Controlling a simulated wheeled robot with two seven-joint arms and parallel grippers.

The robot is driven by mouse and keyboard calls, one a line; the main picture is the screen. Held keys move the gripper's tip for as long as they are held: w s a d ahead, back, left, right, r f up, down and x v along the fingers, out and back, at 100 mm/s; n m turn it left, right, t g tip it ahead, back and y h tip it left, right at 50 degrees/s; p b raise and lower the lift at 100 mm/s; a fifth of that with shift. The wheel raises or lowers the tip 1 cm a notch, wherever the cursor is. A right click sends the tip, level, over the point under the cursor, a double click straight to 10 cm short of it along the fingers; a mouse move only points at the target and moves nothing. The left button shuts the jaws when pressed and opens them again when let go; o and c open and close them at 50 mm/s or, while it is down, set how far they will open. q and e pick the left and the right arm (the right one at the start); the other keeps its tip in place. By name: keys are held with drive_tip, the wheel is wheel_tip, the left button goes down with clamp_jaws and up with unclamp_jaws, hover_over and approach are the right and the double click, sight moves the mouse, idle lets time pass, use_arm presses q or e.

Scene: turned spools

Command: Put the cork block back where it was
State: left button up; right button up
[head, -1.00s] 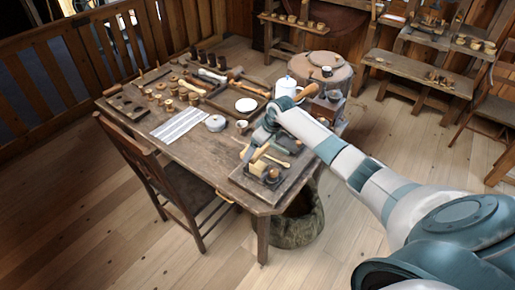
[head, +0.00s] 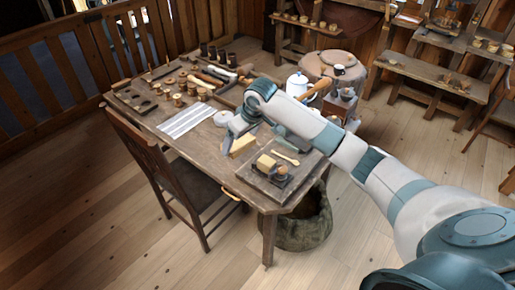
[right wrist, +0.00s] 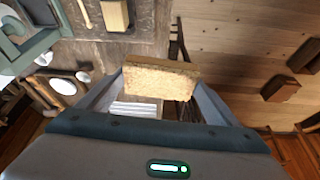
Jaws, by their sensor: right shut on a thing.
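The cork block (head: 243,146) is a pale tan block with a grainy face. My right gripper (head: 237,131) is shut on it, over the table just beyond the tray's left corner. In the right wrist view the cork block (right wrist: 160,77) sits between the two fingers. How high it is above the tabletop I cannot tell. My left gripper is not in view.
A dark tray (head: 245,177) at the table's near right corner holds another tan block (head: 265,162), a dark tool and a wooden spoon-like piece. A chair (head: 150,165) is at the front.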

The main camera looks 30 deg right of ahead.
use_arm(q)
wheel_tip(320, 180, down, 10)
drive_tip(key=b, duration=0.9)
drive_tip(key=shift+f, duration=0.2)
use_arm(e)
drive_tip(key=s+a+r+m, duration=0.1)
drive_tip(key=s+a, duration=0.4)
drive_tip(key=s, duration=0.2)
drive_tip(key=s+a+r+m+h, duration=0.1)
drive_tip(key=s+a+m, duration=0.1)
drive_tip(key=s+a, duration=0.3)
drive_tip(key=shift+s+r, duration=0.35)
drive_tip(key=shift+s, duration=1.05)
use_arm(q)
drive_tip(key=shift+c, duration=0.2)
